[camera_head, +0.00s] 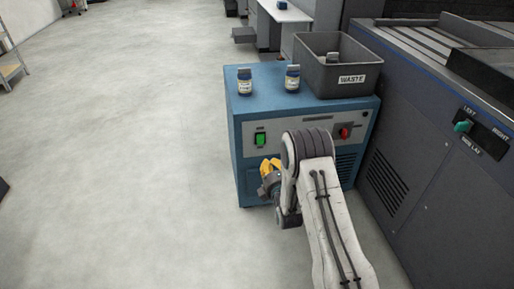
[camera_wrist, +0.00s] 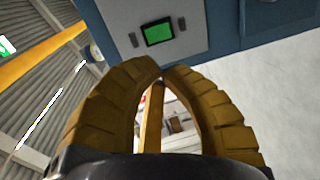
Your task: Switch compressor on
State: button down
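A blue cabinet (camera_head: 236,152), apparently the compressor, has a light grey front panel. A green rocker switch (camera_head: 260,139) is on the panel's left and a red knob (camera_head: 344,132) on its right. I cannot tell the switch's position. In the wrist view the green switch (camera_wrist: 158,33) is just beyond my fingertips, with a gap between. My gripper (camera_head: 268,167) has yellow fingers and is in front of the cabinet, below the switch. In the wrist view its fingertips (camera_wrist: 164,70) come together with nothing seen between them. My arm hides part of the panel between switch and knob.
Two labelled bottles, a left one (camera_head: 245,82) and a right one (camera_head: 292,78), and a grey WASTE bin (camera_head: 321,80) stand on the cabinet top. A dark machine with a teal selector knob (camera_head: 463,126) is at right.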

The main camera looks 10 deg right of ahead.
aim_at(261, 141)
jog(key=shift+a+f, duration=0.1)
jog(key=shift+f, duration=0.2)
jog(key=shift+w, duration=0.15)
jog(key=w+b, duration=0.1)
jog(key=w, duration=0.3)
jog(key=w+f+b, duration=0.1)
jog(key=w+b, duration=0.1)
jog(key=w, duration=0.1)
jog(key=w+b, duration=0.1)
jog(key=w, duration=0.3)
jog(key=shift+w+f+b, duration=0.3)
jog(key=shift+f+b, duration=0.05)
jog(key=shift+w+b, duration=0.4)
jog(key=shift+w, duration=0.6)
jog(key=shift+w, duration=0.15)
